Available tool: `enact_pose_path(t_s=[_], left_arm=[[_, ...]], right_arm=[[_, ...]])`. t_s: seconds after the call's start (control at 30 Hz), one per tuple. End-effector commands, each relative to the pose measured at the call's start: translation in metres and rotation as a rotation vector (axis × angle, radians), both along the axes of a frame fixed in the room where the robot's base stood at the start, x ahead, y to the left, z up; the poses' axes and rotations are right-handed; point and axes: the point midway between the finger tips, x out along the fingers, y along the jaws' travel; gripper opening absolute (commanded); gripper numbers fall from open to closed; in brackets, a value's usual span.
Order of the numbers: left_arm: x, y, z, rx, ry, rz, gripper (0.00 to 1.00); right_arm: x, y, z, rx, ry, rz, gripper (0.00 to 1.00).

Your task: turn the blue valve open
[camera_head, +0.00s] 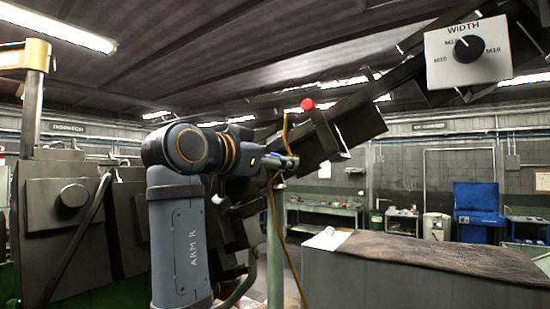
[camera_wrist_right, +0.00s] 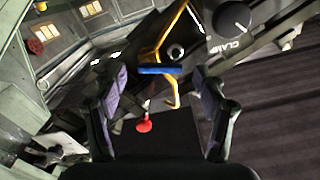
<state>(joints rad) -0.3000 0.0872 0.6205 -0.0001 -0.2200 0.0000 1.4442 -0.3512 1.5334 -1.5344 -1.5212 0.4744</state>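The blue valve handle (camera_wrist_right: 160,70) is a short flat bar in the right wrist view. It lies across the gap at the fingertips of my right gripper (camera_wrist_right: 160,76), by a yellow pipe (camera_wrist_right: 178,35). The two fingers stand wide apart, and I see no clear contact with the handle. In the head view my right gripper (camera_head: 284,162) reaches the dark machine arm. A bit of blue shows there, but the gripper hides most of the valve. My left gripper is in neither view.
A red knob (camera_head: 308,104) stands just above my right gripper; a red knob also shows in the wrist view (camera_wrist_right: 143,125). A WIDTH dial box (camera_head: 437,70) hangs at upper right. A CLAMP dial (camera_wrist_right: 232,18) is near the valve. A grey bench (camera_head: 400,278) stands at right.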

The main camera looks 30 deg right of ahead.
Motion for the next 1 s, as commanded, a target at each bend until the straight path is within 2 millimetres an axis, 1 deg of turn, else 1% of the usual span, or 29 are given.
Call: enact_pose_path(t_s=[0.03, 0.07, 0.37, 0.4, 0.67, 0.87, 1.0], left_arm=[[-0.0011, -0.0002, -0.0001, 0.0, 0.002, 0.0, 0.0], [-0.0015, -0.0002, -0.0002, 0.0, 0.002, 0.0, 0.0], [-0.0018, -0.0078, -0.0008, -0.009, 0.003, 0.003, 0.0], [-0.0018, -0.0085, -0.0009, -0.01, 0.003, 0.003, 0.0], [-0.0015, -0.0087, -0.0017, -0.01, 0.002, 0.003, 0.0], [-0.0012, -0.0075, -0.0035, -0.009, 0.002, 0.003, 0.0], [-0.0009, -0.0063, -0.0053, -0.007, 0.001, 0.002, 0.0]], right_arm=[[0.0001, -0.0002, -0.0001, 0.0, 0.0, 0.0, 0.64], [0.0001, -0.0002, -0.0001, 0.0, 0.0, 0.0, 0.59], [0.0003, -0.0003, -0.0004, 0.0, 0.001, -0.001, 0.19], [0.0002, -0.0004, -0.0004, 0.0, 0.001, -0.001, 0.17], [0.0, -0.0004, -0.0002, 0.014, -0.032, 0.0, 0.17], [-0.0002, -0.0007, 0.001, 0.055, -0.132, 0.0, 0.17], [-0.0007, -0.0009, 0.0022, 0.1, -0.239, 0.001, 0.17]])
